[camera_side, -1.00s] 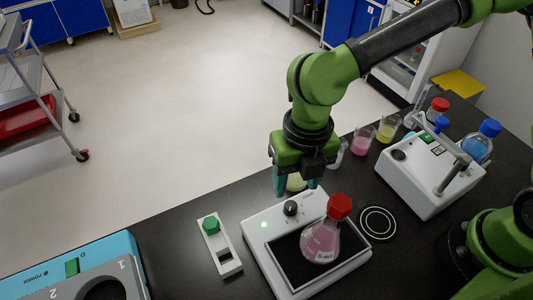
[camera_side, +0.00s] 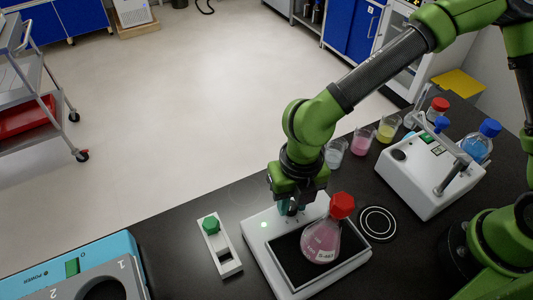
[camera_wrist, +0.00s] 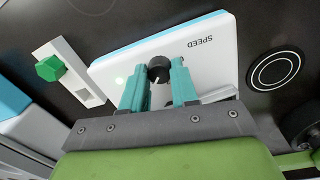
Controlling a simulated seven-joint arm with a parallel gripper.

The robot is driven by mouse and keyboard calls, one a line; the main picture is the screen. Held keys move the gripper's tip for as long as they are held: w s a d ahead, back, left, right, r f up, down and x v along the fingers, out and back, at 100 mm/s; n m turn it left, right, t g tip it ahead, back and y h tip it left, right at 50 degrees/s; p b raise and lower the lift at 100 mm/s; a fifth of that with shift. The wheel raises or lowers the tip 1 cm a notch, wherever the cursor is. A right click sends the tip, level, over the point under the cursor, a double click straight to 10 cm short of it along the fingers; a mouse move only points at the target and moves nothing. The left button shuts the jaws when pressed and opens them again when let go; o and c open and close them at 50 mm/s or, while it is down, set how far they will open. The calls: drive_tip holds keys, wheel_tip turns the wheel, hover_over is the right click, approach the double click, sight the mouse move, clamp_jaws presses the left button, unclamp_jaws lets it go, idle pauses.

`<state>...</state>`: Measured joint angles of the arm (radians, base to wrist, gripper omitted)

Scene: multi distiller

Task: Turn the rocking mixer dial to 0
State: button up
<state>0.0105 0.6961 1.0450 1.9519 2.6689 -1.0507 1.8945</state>
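The rocking mixer (camera_side: 258,232) is a white box with a dark tray and a lit green light. Its black dial (camera_wrist: 158,70) with a white pointer line shows in the wrist view, near the word SPEED; in the side view my fingers mostly hide it. My gripper (camera_side: 290,207) is over the dial, pointing down. In the wrist view my gripper (camera_wrist: 158,64) has its two teal fingers apart, one on each side of the dial. I cannot tell whether they touch it. A flask (camera_side: 321,240) of pink liquid with a red cap stands on the mixer tray.
A white plate with a green knob (camera_side: 211,227) lies left of the mixer. A ring-marked plate (camera_side: 377,223) is to its right. A white device (camera_side: 430,175), beakers and capped bottles stand behind right. A blue-topped device (camera_side: 75,268) is at front left.

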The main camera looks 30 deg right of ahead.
clamp_jaws()
drive_tip(key=shift+n, duration=0.3)
drive_tip(key=n, duration=1.2)
drive_tip(key=shift+n+g, duration=0.3)
drive_tip(key=n, duration=0.3)
drive_tip(key=shift+w+n, duration=0.1)
drive_tip(key=shift+n, duration=0.2)
drive_tip(key=n, duration=0.3)
drive_tip(key=shift+n+h, duration=0.3)
drive_tip(key=n, duration=0.6)
drive_tip(key=shift+a, duration=0.1)
drive_tip(key=shift+n, duration=0.4)
